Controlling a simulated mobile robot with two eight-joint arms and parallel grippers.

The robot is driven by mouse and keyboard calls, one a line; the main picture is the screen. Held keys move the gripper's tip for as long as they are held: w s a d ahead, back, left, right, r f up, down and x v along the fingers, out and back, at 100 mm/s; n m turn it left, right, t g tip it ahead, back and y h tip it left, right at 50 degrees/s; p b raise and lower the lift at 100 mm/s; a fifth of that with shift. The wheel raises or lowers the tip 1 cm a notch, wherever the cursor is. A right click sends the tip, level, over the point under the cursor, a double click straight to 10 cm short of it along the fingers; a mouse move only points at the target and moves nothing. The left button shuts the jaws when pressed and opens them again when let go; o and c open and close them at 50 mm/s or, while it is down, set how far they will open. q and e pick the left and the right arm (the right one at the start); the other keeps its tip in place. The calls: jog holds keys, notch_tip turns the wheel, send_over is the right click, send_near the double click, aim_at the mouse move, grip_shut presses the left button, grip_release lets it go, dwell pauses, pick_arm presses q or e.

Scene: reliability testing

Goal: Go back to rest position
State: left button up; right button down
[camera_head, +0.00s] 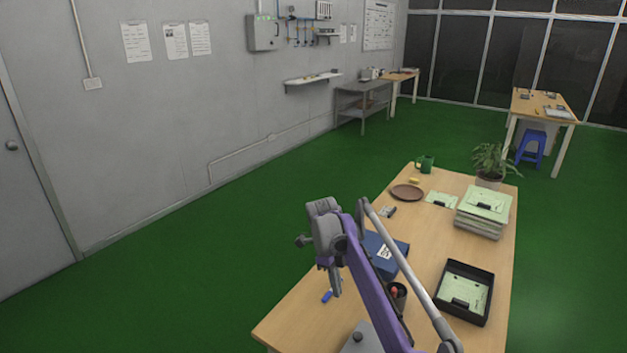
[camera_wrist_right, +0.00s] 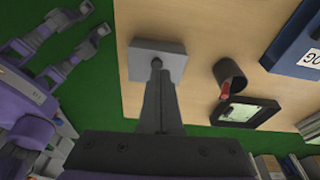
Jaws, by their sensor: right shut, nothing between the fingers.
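My right arm, purple and grey, reaches up from the lower right of the head view. Its gripper (camera_head: 335,284) hangs above the near left part of the wooden table (camera_head: 285,322). In the right wrist view the dark fingers (camera_wrist_right: 156,66) are together with nothing between them. Their tips overlap a grey square block (camera_wrist_right: 173,48) on the table; I cannot tell the height between them. Purple parts of my own body show at the left of the wrist view.
Farther back are stacked panels (camera_head: 480,223), a plant (camera_head: 489,160), a brown plate (camera_head: 406,192) and a green mug (camera_head: 425,164). The green floor left is clear.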

jog(key=s+d+r+n+t, duration=0.1)
jog(key=s+d+r+n, duration=0.1)
jog(key=s+n, duration=0.25)
jog(key=s+d+r+n+t+y, duration=0.1)
jog(key=s+d+r+n, duration=0.15)
jog(key=s+n, duration=0.2)
jog(key=s+d+r+n+t, duration=0.1)
jog(key=s+r+n, duration=0.15)
jog(key=s, duration=0.25)
jog(key=s+d+f+n+t, duration=0.1)
jog(key=s+f+n, duration=0.2)
jog(key=s, duration=0.4)
jog(key=s+d+f+n+t, duration=0.1)
jog(key=s+f+n, duration=0.3)
jog(key=s, duration=0.3)
jog(key=s+d+f+n+t+y, duration=0.1)
jog(key=s+f+n+t, duration=0.1)
jog(key=s+n, duration=0.4)
jog(key=shift+s+d+f, duration=0.3)
jog(key=shift+s+f, duration=0.35)
jog(key=shift+s, duration=0.3)
